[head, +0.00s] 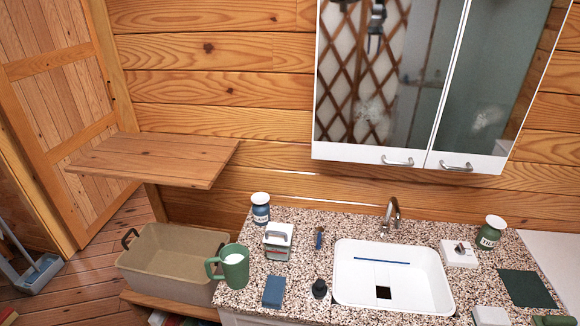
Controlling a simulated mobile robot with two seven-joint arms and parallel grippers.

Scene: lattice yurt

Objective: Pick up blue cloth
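A small blue rectangle, which looks like the folded blue cloth (273,291), lies flat on the speckled countertop (315,230) near its front edge. Neither of my grippers shows in the head view.
A grey-white box (277,240) and a blue-and-white jar (260,208) stand behind the cloth. A dark green cloth (526,288) lies at the right. A beige tub (172,262) stands left of the counter below a wooden shelf (155,158). A mirrored cabinet (385,85) hangs above.

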